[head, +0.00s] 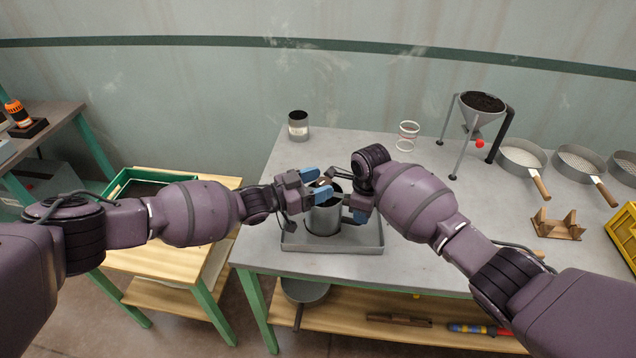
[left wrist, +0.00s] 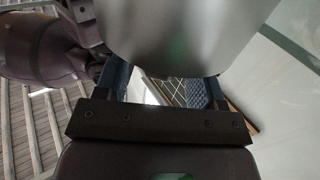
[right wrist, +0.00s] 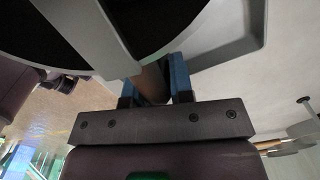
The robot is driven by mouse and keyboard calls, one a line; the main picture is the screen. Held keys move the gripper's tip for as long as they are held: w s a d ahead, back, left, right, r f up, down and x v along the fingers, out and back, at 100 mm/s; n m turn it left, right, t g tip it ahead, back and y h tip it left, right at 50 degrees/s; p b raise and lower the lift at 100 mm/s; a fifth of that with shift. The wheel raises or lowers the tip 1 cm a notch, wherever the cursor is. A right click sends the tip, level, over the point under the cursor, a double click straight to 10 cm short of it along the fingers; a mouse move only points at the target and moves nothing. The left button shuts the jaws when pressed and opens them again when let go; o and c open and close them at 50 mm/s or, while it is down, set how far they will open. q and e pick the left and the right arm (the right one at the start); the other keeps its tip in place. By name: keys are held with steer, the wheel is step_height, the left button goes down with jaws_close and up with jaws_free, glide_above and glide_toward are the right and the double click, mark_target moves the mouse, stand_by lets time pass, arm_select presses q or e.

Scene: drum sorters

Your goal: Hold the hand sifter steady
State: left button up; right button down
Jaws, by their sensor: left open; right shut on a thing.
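The hand sifter (head: 326,219) is a grey metal cylinder, upright in or over a shallow grey tray (head: 296,242) near the table's front edge. My right gripper (head: 351,207) is at its right side. In the right wrist view, the right gripper's blue fingers (right wrist: 155,82) are shut on a brown handle (right wrist: 152,88) beside the sifter's rim; a grey bar crosses its dark mouth. My left gripper (head: 316,184) is open at the sifter's upper left, near a small reddish knob. In the left wrist view, the sifter's smooth wall (left wrist: 180,38) fills the top. Whether the left fingers touch it is unclear.
Round sieves (head: 580,163), a wooden rack (head: 557,225) and a yellow crate (head: 622,235) are right.

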arm_select(q)
steer(key=c, duration=0.9)
steer(key=shift+s+d+f+t, duration=0.1)
steer(key=shift+t, duration=0.2)
steer(key=shift+s+d+n+t+y, duration=0.15)
steer(key=shift+d+n+t+y, duration=0.1)
steer(key=shift+n+t+y, duration=0.55)
steer(key=shift+n+t, duration=0.4)
steer(key=shift+t, duration=0.1)
steer(key=shift+n+t+y, duration=0.3)
steer(key=shift+t+y, duration=0.1)
steer(key=shift+y, duration=0.1)
steer(key=o, duration=0.9)
steer(key=shift+a, duration=0.15)
